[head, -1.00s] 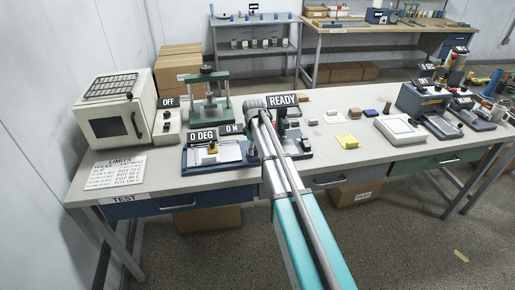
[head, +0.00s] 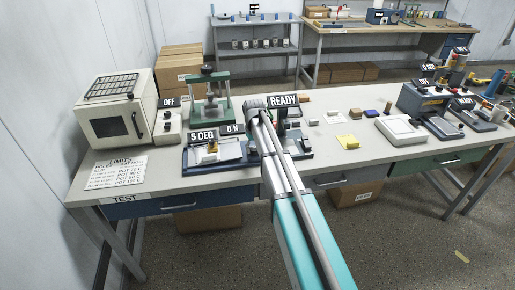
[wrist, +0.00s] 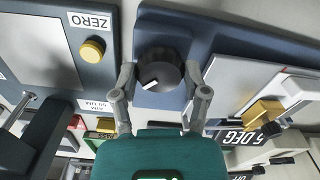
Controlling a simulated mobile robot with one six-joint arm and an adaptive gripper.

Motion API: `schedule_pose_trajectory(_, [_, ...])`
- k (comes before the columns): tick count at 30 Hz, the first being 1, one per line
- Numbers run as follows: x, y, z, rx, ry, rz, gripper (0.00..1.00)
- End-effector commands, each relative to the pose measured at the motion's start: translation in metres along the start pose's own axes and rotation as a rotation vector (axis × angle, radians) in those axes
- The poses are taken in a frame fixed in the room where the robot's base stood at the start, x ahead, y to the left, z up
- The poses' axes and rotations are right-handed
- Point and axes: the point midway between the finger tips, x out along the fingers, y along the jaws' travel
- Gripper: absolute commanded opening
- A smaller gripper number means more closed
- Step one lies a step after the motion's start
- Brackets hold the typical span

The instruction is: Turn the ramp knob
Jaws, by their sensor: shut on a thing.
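The ramp knob (wrist: 164,68) is black with a ribbed edge and a white pointer line. It sits on a dark blue base in the wrist view. My gripper (wrist: 160,78) has one finger on each side of the knob and is shut on it. The angle sign (head: 202,136) reads 5 DEG and also shows in the wrist view (wrist: 255,137). The ramp plate (head: 228,152) with a brass-coloured block (wrist: 265,113) lies beside the knob.
A device with a yellow button (wrist: 92,50) and a ZERO label stands close to the left in the wrist view. A green press (head: 210,102) stands behind the ramp. A white oven (head: 115,118) is at the left. Bare table (head: 330,165) lies right of my arm.

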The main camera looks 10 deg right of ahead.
Motion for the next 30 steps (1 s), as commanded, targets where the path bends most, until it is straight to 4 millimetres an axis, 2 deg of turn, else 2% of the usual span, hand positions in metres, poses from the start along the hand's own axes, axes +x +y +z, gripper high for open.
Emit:
schedule_pose_trajectory(6, [-0.0003, -0.0006, -0.0048, 0.069, 0.009, -0.002, 0.11])
schedule_pose_trajectory(19, [-0.0003, -0.0001, -0.0048, 0.083, 0.009, -0.001, 0.11])
schedule_pose_trajectory(20, [-0.0003, 0.0000, -0.0048, 0.083, 0.009, -0.001, 0.61])
schedule_pose_trajectory(25, [-0.0003, 0.0003, -0.0035, 0.083, 0.007, 0.000, 0.92])
schedule_pose_trajectory(30, [-0.0001, 0.0004, -0.0022, 0.083, 0.005, 0.000, 0.93])
